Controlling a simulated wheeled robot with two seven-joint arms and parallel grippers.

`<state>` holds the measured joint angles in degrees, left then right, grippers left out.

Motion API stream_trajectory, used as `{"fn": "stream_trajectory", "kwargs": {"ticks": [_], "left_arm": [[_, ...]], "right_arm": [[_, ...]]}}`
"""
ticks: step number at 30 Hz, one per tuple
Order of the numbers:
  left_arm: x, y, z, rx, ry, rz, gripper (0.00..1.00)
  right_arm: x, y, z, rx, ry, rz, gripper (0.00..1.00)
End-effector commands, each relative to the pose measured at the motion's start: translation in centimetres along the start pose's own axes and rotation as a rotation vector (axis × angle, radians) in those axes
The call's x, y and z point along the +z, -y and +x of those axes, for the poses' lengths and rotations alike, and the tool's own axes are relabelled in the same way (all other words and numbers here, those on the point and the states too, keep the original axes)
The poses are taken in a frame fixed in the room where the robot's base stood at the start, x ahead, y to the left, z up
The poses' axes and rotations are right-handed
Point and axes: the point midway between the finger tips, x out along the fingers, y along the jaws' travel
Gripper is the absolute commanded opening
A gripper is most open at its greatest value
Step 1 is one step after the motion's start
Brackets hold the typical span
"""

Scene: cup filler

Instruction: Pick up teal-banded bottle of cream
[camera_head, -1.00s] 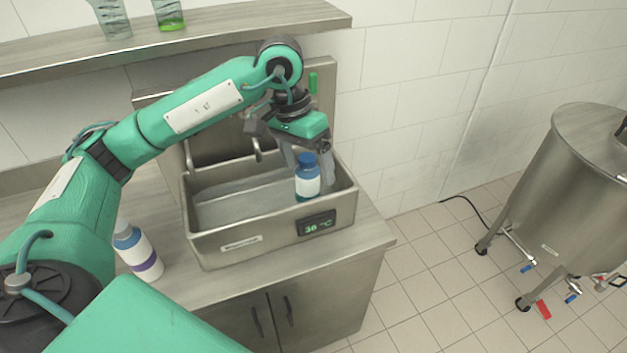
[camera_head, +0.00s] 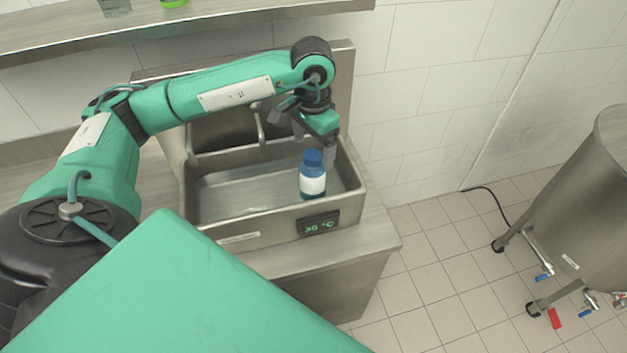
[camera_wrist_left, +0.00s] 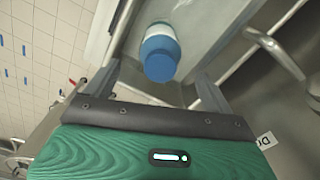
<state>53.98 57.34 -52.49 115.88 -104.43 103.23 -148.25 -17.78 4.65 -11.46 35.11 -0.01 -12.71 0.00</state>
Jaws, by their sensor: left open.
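A bottle (camera_head: 313,182) with a blue cap, a white label and a blue-teal lower part stands upright in the right part of the steel basin (camera_head: 240,230). In the left wrist view the bottle (camera_wrist_left: 160,52) shows cap-first between and beyond the finger tips. My left gripper (camera_head: 315,143) is open and empty, just above and behind the cap in the head view. Its two fingers also show spread apart in the left wrist view (camera_wrist_left: 155,82). I cannot tell whether a finger touches the bottle. My right gripper is out of view.
The basin has a lit display (camera_head: 318,225) on its front and a tap (camera_head: 260,125) at its back. A shelf (camera_head: 190,28) with glasses runs above. A steel tank (camera_head: 595,200) on legs stands at the right. The tiled floor (camera_head: 440,275) between is clear.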

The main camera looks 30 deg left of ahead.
Motion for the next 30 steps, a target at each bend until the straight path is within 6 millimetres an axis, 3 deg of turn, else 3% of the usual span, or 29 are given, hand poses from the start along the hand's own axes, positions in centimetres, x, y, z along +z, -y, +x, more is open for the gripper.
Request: {"fn": "stream_trajectory", "kwargs": {"ticks": [3,6,16,25,26,30], "left_arm": [[0.0,0.0,0.4,0.001,0.001,0.0,0.86],[0.0,0.0,1.0,0.001,0.004,-0.001,0.86],[-0.1,0.1,4.9,0.002,0.003,0.0,0.86],[-0.1,0.1,5.5,0.0,0.0,0.0,0.86],[-0.1,0.1,5.5,0.0,0.0,0.0,0.85],[-0.1,0.1,5.5,0.001,0.0,0.0,0.57]], "right_arm": [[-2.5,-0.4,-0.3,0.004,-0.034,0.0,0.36],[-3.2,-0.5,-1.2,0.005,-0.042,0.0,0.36],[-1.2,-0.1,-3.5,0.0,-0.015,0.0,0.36],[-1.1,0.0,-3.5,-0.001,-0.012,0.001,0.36],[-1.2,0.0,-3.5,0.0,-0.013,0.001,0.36],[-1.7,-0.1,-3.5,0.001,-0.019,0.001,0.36]]}}
